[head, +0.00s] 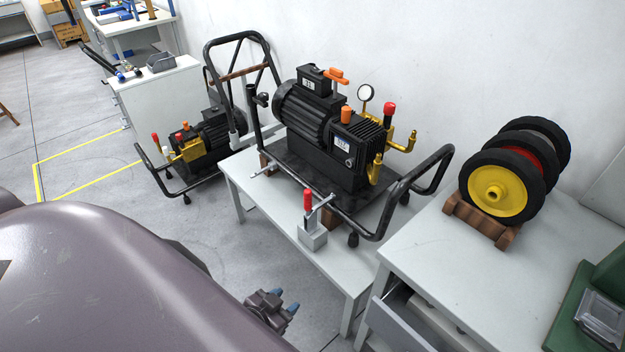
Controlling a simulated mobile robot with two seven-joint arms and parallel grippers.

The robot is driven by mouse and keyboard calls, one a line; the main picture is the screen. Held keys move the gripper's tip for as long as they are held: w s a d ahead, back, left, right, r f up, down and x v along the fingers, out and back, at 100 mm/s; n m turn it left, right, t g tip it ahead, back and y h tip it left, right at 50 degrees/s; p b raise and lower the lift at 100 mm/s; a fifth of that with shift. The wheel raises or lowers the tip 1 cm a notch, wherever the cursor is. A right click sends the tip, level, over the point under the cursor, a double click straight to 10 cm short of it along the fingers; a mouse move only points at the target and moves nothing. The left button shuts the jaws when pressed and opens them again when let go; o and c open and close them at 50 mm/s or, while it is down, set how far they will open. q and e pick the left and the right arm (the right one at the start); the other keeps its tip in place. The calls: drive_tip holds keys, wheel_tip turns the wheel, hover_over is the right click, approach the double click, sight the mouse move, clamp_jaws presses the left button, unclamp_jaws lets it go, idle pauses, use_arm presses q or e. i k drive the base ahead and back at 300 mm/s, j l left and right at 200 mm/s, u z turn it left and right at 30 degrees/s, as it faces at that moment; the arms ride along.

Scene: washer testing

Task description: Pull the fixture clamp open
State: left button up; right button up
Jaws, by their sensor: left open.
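The fixture clamp (313,237) stands at the front edge of a white table (268,225). It has a grey block base, a metal arm and an upright red handle (308,200). Its metal arm reaches toward the black frame of a pump (325,140) on the same table. My left gripper (285,302) has blue fingertips and is open and empty. It shows below and slightly left of the clamp in the picture, apart from it. Its arm is mostly hidden. My right gripper is out of view.
A second pump cart (200,145) stands on the floor at left. Floor in front of the white table is clear.

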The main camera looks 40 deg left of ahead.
sight(307, 194)
drive_tip(key=i+j, duration=0.1)
drive_tip(key=j, duration=0.2)
drive_tip(key=i+j+z, duration=0.1)
drive_tip(key=j, duration=0.45)
drive_tip(key=j+z, duration=0.25)
drive_tip(key=j, duration=1.9)
drive_tip(key=i, duration=0.1)
